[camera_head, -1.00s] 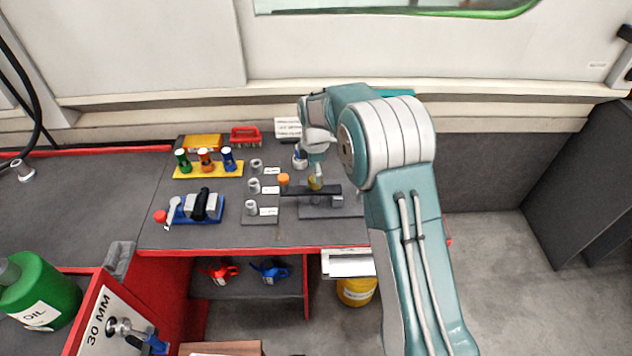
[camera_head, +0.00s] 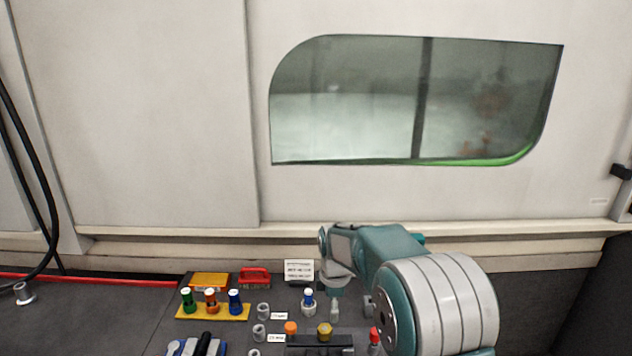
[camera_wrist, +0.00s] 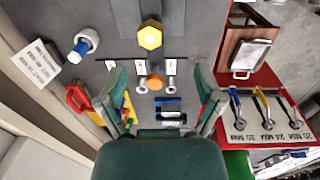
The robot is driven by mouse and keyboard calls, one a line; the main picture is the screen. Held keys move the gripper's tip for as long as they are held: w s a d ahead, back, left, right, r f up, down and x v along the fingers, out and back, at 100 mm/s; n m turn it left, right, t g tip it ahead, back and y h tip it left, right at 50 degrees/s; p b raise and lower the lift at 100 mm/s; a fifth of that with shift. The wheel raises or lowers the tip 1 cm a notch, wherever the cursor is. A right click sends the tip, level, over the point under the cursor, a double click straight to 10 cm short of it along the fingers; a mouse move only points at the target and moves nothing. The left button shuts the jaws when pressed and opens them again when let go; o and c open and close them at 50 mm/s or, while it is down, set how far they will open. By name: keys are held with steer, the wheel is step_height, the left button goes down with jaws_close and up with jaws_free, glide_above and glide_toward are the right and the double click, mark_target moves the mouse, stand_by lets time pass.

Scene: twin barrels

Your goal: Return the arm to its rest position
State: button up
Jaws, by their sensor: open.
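My gripper (camera_wrist: 162,100) is open, with its two green fingers spread and nothing held between them in the wrist view. In the head view my arm reaches from the lower right over the bench, its wrist bent down above the bench's back part; the fingers are hard to make out there. An orange-capped part (camera_wrist: 155,80) shows between the fingers, below them, and a yellow hexagonal part (camera_wrist: 150,36) lies ahead of them. Both stand on the bench, apart from the fingers, and show in the head view as an orange cap (camera_head: 291,327) and a yellow cap (camera_head: 325,331).
A blue-topped grey piece (camera_head: 308,300) stands near a white sign (camera_head: 299,270). A yellow rack (camera_head: 212,311) holds green, orange and blue pieces. A red-topped piece (camera_head: 374,340) is close beside my arm. A wall with a window (camera_head: 420,100) rises behind; space above the bench is clear.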

steer(key=s+d+r+m+t, duration=0.1)
steer(key=s+d+r+m, duration=0.35)
steer(key=s+r, duration=0.45)
steer(key=s+d+r+m+t, duration=0.2)
steer(key=s+m, duration=0.4)
steer(key=s, duration=0.6)
steer(key=s+d+r+m+t, duration=0.2)
steer(key=s+d+r+m, duration=0.2)
steer(key=s+m, duration=0.3)
steer(key=s, duration=0.5)
steer(key=shift+d, duration=0.3)
steer(key=shift+w+m, duration=0.1)
steer(key=shift+m, duration=0.15)
steer(key=shift+c, duration=0.3)
